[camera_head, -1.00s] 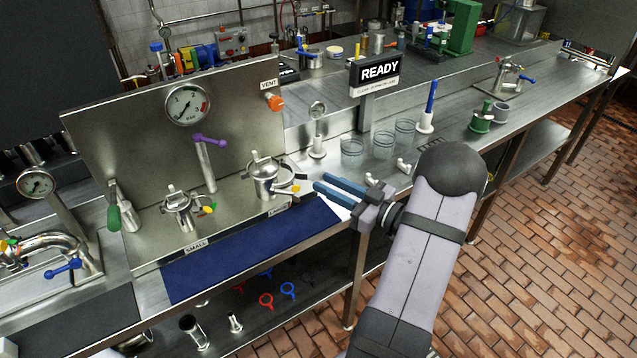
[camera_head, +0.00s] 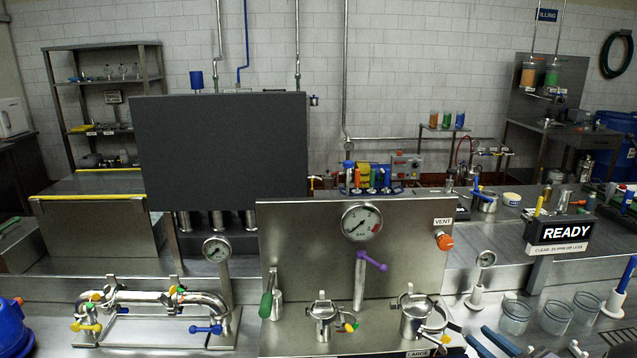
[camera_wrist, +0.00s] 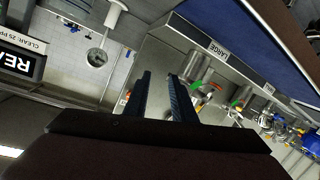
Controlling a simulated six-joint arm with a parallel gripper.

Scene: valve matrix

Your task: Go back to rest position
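My gripper (camera_head: 480,334) shows at the bottom edge of the head view, right of the large steel pot with the clamp lid (camera_head: 417,318). Only its blue fingers show there; the rest of my arm is below the picture. In the wrist view, the two dark blue fingers (camera_wrist: 159,74) stand apart with an empty gap between them, so the gripper is open and holds nothing. The fingers point toward the steel panel with its LARGE label (camera_wrist: 217,50). The task names no object to handle.
Near my gripper stand clear beakers (camera_head: 514,317), a small gauge on a white stand (camera_head: 480,278) and the READY sign (camera_head: 562,233). The steel panel carries a pressure gauge (camera_head: 361,222), a purple lever (camera_head: 371,262) and an orange VENT knob (camera_head: 444,241). A blue mat (camera_wrist: 257,38) lies nearby.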

